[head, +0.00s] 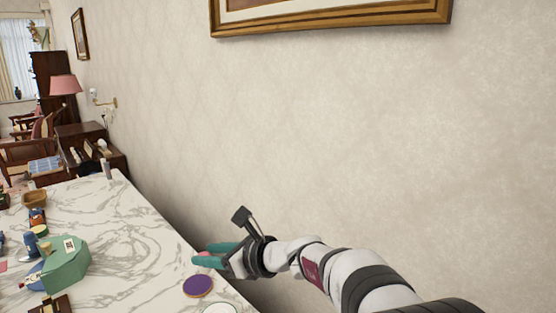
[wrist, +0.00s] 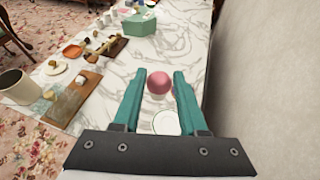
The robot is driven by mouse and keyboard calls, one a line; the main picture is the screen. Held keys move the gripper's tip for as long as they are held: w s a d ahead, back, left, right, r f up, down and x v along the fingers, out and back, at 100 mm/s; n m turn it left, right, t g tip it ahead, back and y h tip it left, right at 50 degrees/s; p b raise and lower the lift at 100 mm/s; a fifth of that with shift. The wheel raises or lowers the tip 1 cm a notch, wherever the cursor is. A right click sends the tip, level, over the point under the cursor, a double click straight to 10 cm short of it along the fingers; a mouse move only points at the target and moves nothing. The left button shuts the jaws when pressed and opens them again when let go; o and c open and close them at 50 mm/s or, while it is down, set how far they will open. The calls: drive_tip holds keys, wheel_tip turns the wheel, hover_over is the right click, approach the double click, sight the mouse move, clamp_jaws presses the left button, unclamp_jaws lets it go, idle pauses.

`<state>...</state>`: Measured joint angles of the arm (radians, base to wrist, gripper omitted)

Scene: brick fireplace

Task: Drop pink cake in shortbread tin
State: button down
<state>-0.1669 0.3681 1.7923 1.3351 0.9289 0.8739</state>
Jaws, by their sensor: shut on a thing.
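My gripper (head: 207,256) is over the right edge of the marble table in the head view, its teal fingers shut on the pink cake (head: 204,253). In the wrist view the cake (wrist: 158,82) is a round pink ball between the fingertips of my gripper (wrist: 158,84). A purple disc (head: 198,286) lies on the table just below the gripper in the head view. A round white item (wrist: 166,122) shows between the fingers in the wrist view, nearer the palm than the cake. I cannot tell which item is the shortbread tin.
A green angular box (head: 66,262) stands on the marble table (head: 130,240) at left. In the wrist view a wooden board (wrist: 75,100), a grey cup (wrist: 18,86) and a white plate (wrist: 57,68) are at left. The wall is close at right. The table's middle is clear.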

drive_tip(key=s+d+r+m+t+h, duration=0.2)
drive_tip(key=s+d+r+m, duration=0.1)
drive_tip(key=d, duration=0.5)
drive_tip(key=s+d+r+m+t+h, duration=0.2)
drive_tip(key=d+r+m+h, duration=0.1)
drive_tip(key=d, duration=0.5)
drive_tip(key=s+d+r+m+t+h, duration=0.2)
drive_tip(key=s+d+r, duration=0.1)
drive_tip(key=d, duration=0.5)
drive_tip(key=s+a+f+n+g+y, duration=0.1)
drive_tip(key=a+f+n+g+y, duration=0.15)
drive_tip(key=a, duration=0.95)
drive_tip(key=s+a+f+n+g+y, duration=0.1)
drive_tip(key=a+f+n+g+y, duration=0.2)
drive_tip(key=a, duration=0.8)
drive_tip(key=s+a+f+n+g+y, duration=0.1)
drive_tip(key=a+f+n+g+y, duration=0.3)
drive_tip(key=a, duration=0.8)
drive_tip(key=s+a+f+n+g, duration=0.3)
drive_tip(key=s+a+n+g, duration=0.1)
drive_tip(key=s+a, duration=0.6)
drive_tip(key=s+a+f+n+g+h, duration=0.1)
drive_tip(key=s+a+f+n+g, duration=0.3)
drive_tip(key=s+a, duration=0.7)
drive_tip(key=shift+s+f, duration=0.15)
drive_tip(key=shift+s, duration=0.55)
drive_tip(key=shift+n, duration=0.25)
wheel_tip(320, 180, down, 6)
drive_tip(key=shift+w, duration=0.1)
